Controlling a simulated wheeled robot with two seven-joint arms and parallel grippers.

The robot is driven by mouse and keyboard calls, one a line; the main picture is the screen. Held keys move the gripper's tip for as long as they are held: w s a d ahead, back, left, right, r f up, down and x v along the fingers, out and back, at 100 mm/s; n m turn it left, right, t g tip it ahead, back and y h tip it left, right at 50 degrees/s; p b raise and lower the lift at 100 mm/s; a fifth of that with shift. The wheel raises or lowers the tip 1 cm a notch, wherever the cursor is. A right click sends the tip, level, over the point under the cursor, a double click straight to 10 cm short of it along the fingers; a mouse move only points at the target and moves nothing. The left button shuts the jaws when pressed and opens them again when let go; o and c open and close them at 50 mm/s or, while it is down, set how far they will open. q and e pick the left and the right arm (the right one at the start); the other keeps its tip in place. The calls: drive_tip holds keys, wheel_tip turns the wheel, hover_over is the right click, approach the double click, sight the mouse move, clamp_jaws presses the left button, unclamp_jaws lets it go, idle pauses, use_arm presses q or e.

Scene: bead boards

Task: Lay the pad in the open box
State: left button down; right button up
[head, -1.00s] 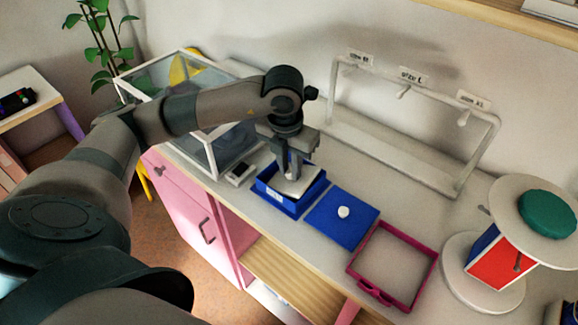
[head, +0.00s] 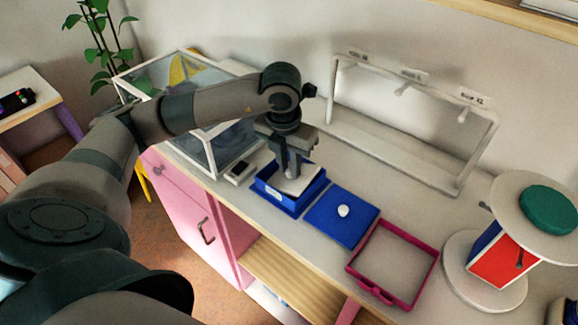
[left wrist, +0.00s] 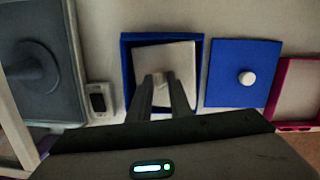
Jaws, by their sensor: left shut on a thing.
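The open blue box (head: 273,199) stands on the counter near its front edge. It also shows in the left wrist view (left wrist: 127,75). The pale square pad (head: 304,184) is within the box's outline, turned a little against its walls in the left wrist view (left wrist: 182,57). My left gripper (head: 292,173) points down over the box and is shut on the pad at its middle; its fingers (left wrist: 160,80) hide part of the pad. I cannot tell whether the pad touches the box floor. My right gripper is not in view.
A blue lid (head: 338,222) with a white knob lies right of the box, then a magenta-rimmed tray (head: 434,262). A small white device (head: 239,172) and a glass case (head: 210,140) are close on the left. A white rack (head: 388,150) stands behind.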

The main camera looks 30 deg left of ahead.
use_arm(q)
drive_tip(key=shift+s+f, duration=0.4)
drive_tip(key=shift+f, duration=0.45)
drive_tip(key=c, duration=1.8)
unclamp_jaws()
drive_tip(key=shift+o, duration=1.3)
drive_tip(key=shift+w+a+f, duration=0.2)
drive_tip(key=shift+w, duration=0.1)
drive_tip(key=shift+w+a, duration=0.15)
drive_tip(key=shift+w, duration=0.05)
drive_tip(key=shift+r, duration=0.15)
drive_tip(key=o, duration=0.4)
drive_tip(key=shift+s+r, duration=0.1)
drive_tip(key=shift+s, duration=0.05)
drive_tip(key=shift+r, duration=0.2)
